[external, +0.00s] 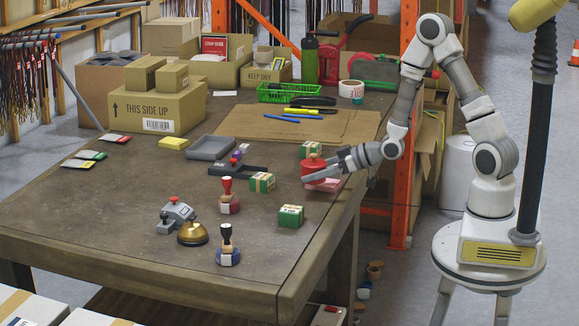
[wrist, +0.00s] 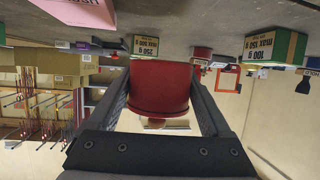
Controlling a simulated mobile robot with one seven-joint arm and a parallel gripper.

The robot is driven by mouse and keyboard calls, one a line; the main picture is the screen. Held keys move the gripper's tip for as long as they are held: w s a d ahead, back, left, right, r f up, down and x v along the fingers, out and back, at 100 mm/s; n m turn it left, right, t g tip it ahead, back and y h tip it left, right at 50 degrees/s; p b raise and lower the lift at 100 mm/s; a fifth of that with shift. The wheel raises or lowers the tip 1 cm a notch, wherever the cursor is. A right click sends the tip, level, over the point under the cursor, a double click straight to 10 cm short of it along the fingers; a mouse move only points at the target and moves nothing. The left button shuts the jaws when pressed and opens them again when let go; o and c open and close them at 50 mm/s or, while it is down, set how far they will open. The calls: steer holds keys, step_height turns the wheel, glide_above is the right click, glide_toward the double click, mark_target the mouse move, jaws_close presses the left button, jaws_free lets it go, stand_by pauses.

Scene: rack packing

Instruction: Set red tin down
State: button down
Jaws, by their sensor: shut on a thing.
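The red tin (external: 313,168) is a short round can held near the right edge of the workbench. My gripper (external: 335,176) reaches in from the right, with its fingers on either side of the tin. In the wrist view, which looks upside down, the red tin (wrist: 160,88) sits between the two dark fingers of my gripper (wrist: 160,95). A pink box (external: 325,186) lies just below and right of the tin in the external view. I cannot tell whether the tin touches anything beneath it.
Small green-and-brown boxes stand behind (external: 311,150), left (external: 262,183) and in front (external: 290,216) of the tin. A red-handled stamp (external: 228,200), a dark-handled stamp (external: 228,250) and a brass bell (external: 192,234) stand further left. Bare workbench (external: 335,215) shows along the right edge.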

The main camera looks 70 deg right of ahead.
mark_target(320, 160)
steer(key=s+d+r+p, duration=0.2)
steer(key=s+d+r, duration=0.35)
steer(key=d, duration=0.25)
steer(key=w+a+r+p, duration=0.1)
steer(key=a, duration=0.1)
steer(key=w+a+r+p, duration=0.1)
steer(key=w+a+p, duration=0.1)
steer(key=w+a+r+p, duration=0.1)
steer(key=a+p, duration=0.1)
steer(key=shift+w+r, duration=0.1)
steer(key=shift+w, duration=0.1)
steer(key=w+a+m+h+p, duration=0.1)
steer(key=w+a+p, duration=0.1)
steer(key=a+p, duration=0.3)
steer(key=shift+a+r, duration=0.25)
steer(key=shift+a, duration=0.85)
